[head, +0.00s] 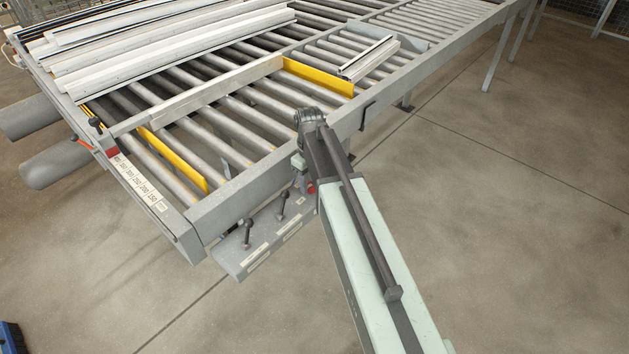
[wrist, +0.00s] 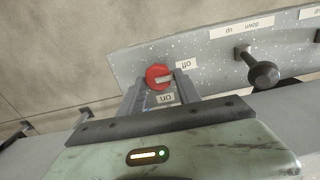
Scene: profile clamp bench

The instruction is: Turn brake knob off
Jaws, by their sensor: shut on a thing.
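The red brake knob (wrist: 158,76) is on the grey speckled panel (wrist: 140,58) in the wrist view. In the head view, the knob (head: 310,188) shows as a small red spot beside my arm, and my fingers are mostly hidden there.
Two black levers (head: 247,232) (head: 282,200) stand on the panel left of my arm; one lever (wrist: 262,74) with "up" and "down" labels is right of the knob in the wrist view. The roller table (head: 200,212) borders the panel. Open floor (head: 500,220) lies to the right.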

